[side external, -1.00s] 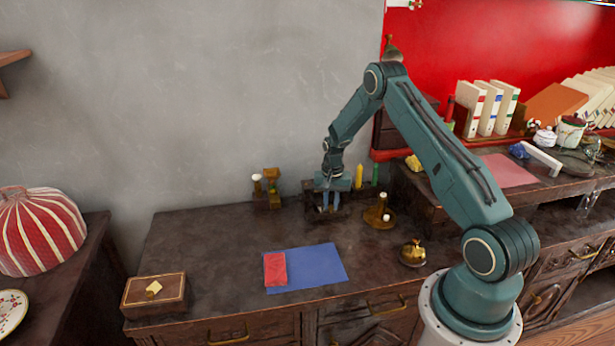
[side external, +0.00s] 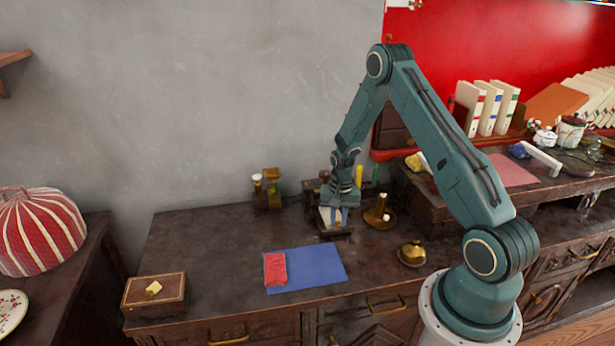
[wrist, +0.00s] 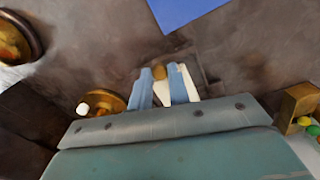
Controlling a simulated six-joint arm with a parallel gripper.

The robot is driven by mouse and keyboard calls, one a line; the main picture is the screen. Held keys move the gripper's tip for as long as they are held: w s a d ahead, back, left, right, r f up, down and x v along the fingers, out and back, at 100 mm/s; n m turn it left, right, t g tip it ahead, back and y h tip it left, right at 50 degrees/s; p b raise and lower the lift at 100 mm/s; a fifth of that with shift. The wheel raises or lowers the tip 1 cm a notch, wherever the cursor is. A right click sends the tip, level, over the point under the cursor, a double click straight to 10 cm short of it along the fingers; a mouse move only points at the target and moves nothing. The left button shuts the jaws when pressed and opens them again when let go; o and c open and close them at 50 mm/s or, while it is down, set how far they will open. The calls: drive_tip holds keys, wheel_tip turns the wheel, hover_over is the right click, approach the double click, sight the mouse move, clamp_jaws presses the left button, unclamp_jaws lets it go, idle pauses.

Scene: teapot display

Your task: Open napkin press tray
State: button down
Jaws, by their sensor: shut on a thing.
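The napkin press (side external: 312,188) is a dark wooden block at the back of the dark table, partly hidden behind my gripper. Its dark tray (side external: 340,234) sticks out toward the front, with a white napkin-like layer (side external: 323,217) on it. My gripper (side external: 335,218) points down over the tray. In the wrist view, the blue fingers of my gripper (wrist: 160,82) are shut on a small brown knob (wrist: 159,72) at the tray's front. White material (wrist: 184,84) shows beside the fingers. The rest of the press is hidden behind the gripper body.
A brass candle holder (side external: 379,216) stands close on the right, and a small brass pot (side external: 412,253) nearer the front. A wooden holder (side external: 271,188) is on the left. A blue cloth (side external: 318,265) with a red packet (side external: 275,268) lies in front. A wooden box (side external: 154,294) sits front left.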

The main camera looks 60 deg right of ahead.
drive_tip(key=shift+s+a, duration=1.05)
drive_tip(key=c, duration=1.6)
unclamp_jaws()
drive_tip(key=shift+r, duration=0.15)
wheel_tip(320, 180, up, 14)
drive_tip(key=shift+f, duration=0.25)
